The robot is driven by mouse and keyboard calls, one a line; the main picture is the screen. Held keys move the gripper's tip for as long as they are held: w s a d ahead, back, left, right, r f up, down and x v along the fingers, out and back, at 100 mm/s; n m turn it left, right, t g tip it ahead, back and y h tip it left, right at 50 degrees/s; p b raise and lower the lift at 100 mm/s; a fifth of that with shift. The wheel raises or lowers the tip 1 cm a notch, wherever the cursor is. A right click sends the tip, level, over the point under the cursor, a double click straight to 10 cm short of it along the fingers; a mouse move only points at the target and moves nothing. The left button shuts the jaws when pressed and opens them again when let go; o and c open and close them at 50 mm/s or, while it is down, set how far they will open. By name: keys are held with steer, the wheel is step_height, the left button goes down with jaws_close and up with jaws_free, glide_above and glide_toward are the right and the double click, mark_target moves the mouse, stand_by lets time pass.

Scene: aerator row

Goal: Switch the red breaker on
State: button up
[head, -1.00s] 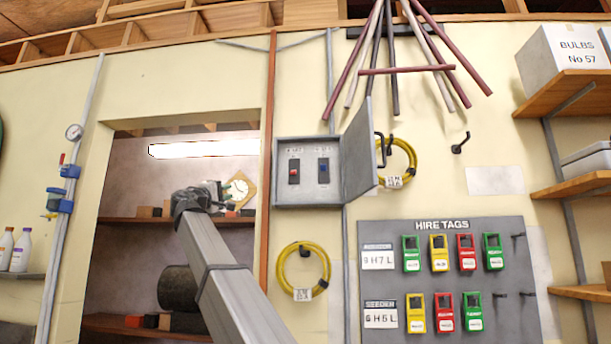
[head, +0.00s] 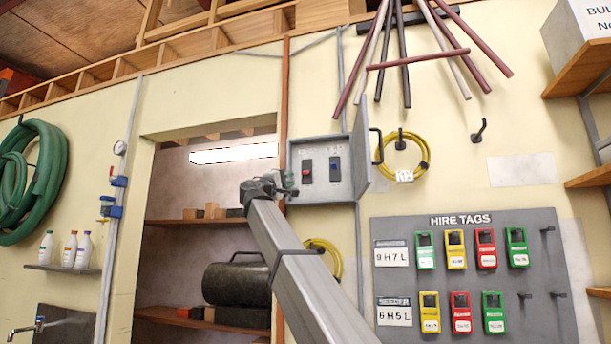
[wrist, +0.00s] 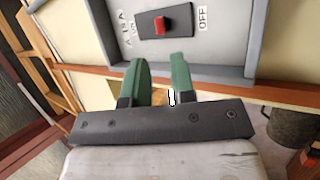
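The grey breaker box (head: 318,192) is on the wall with its door (head: 361,150) swung open to the right. My gripper (head: 284,184) overlaps the box's left edge in the head view. In the wrist view my gripper (wrist: 160,68) has two green fingers apart, empty, just short of the box rim.
The box has a raised rim around the breakers. An orange-brown post (head: 283,110) runs beside it on the left. A tag board (head: 470,280) hangs at lower right, and a yellow cable coil (head: 424,150) hangs right of the door. A shelved recess (head: 165,290) is at left.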

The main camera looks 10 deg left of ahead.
mark_target(304, 173)
steer(key=x, duration=0.8)
steer(key=shift+w, duration=0.1)
jaws_close()
